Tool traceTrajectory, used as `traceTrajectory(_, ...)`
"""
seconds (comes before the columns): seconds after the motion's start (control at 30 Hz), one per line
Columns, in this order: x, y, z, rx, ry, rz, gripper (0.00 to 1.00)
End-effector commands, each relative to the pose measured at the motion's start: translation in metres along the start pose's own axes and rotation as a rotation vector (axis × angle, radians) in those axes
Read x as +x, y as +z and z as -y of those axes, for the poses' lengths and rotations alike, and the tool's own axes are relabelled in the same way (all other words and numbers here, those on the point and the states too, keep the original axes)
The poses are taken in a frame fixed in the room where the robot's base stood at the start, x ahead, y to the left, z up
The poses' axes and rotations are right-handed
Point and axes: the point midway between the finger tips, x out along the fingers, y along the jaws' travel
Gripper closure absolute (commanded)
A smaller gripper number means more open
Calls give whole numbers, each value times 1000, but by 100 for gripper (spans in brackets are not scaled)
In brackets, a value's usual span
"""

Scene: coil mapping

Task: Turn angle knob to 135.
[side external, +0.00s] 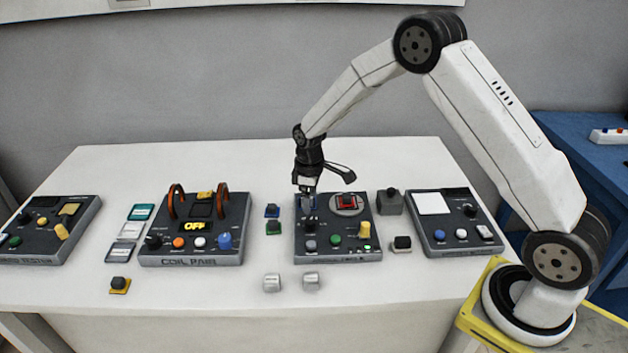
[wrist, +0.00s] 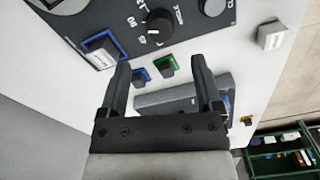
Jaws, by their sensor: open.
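The angle knob is most likely the black knob (wrist: 158,27) with a white pointer mark and a printed scale around it, at the top of the wrist view. The scale numbers are too small to read surely. In the side external view a black knob (side external: 309,226) stands at the left of the dark panel (side external: 352,255). My gripper (side external: 308,190) hangs over the back left of this panel, above and behind the knob. In the wrist view my gripper (wrist: 160,61) has its two fingers apart, with nothing held between them. The knob lies beyond the fingertips, untouched.
The panel also bears a red part (side external: 347,201) on a round plate, a green button (side external: 336,240) and a yellow switch (side external: 364,231). A blue-edged block (wrist: 103,48) sits near the left finger. The coil pair panel (side external: 205,260) stands left. Small grey cubes (side external: 271,283) lie in front.

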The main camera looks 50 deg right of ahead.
Motion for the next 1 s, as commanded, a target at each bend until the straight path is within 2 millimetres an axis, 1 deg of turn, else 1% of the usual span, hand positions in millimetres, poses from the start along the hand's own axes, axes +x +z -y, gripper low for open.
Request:
traceTrajectory(0.17, 1, 0, 0, 1, 0, 0, 16)
traceTrajectory(0.37, 12, 0, 0, 1, -1, 2, 16)
traceTrajectory(0.8, 60, 0, 1, 1, -1, 0, 16)
traceTrajectory(1.0, 74, 0, 0, 1, 0, -2, 16)
